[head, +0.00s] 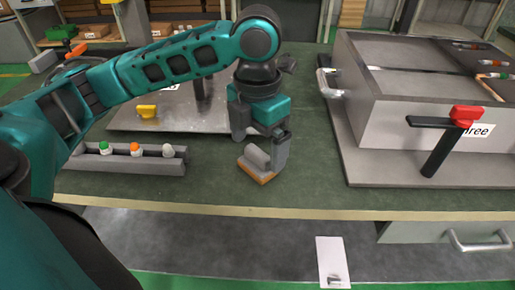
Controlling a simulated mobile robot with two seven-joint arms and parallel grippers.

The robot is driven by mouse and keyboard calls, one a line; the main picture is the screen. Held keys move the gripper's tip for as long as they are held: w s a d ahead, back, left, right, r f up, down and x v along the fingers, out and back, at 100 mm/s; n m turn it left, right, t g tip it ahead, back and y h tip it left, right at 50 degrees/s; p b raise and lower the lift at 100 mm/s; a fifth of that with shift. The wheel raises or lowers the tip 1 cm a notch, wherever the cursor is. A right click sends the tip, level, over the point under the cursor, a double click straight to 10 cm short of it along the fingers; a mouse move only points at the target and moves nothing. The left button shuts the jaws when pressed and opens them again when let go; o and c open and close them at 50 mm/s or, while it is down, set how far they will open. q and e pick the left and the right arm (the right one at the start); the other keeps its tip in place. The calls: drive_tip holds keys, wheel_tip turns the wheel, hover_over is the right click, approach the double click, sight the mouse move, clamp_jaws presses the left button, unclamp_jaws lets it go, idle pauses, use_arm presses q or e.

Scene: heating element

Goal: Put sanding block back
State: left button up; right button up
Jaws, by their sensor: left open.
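The sanding block (257,165) is a grey block with an orange-brown base. It rests on the green bench top (222,190) near the front edge, turned at an angle. My left gripper (262,148) points down right at the block, with a finger along its right side. The gripper is open; whether the fingers touch the block cannot be told. My right gripper is not in view.
A grey rail (120,162) with several small capped items lies to the left. A metal plate with a yellow piece (147,111) is behind it. A large grey box (400,100) with a red-knobbed lever (465,115) stands right. Bench space between is clear.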

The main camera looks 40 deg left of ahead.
sight(258, 152)
use_arm(q)
wheel_tip(258, 152, up, 9)
drive_tip(key=p, duration=0.2)
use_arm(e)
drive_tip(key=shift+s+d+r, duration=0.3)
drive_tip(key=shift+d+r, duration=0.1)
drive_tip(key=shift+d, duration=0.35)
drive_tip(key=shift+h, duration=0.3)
